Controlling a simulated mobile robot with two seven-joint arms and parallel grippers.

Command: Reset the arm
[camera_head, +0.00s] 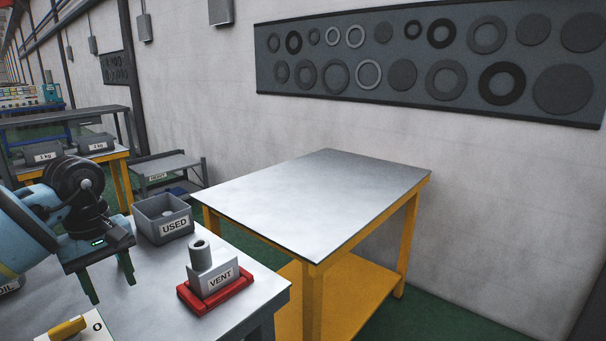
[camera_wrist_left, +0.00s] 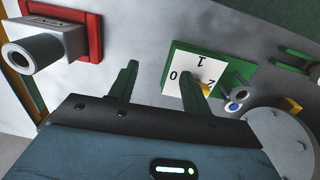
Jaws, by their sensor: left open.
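My left gripper (camera_head: 110,279) is above the near grey table (camera_head: 236,252), at its left part in the head view. Its two dark green fingers are apart and point down, with nothing between them. In the left wrist view, a white switch plate (camera_wrist_left: 182,92) marked 0, 1 and 2 lies beyond the fingers, with a yellow knob on it. Its yellow knob (camera_head: 67,328) also shows at the bottom of the head view. My right gripper is not in view.
A grey VENT block (camera_head: 220,277) with an upright grey cylinder (camera_head: 200,254) sits on a red base (camera_head: 243,284), right of my gripper. A grey USED bin (camera_head: 149,211) stands behind. The yellow-framed table (camera_head: 320,195) is bare on top.

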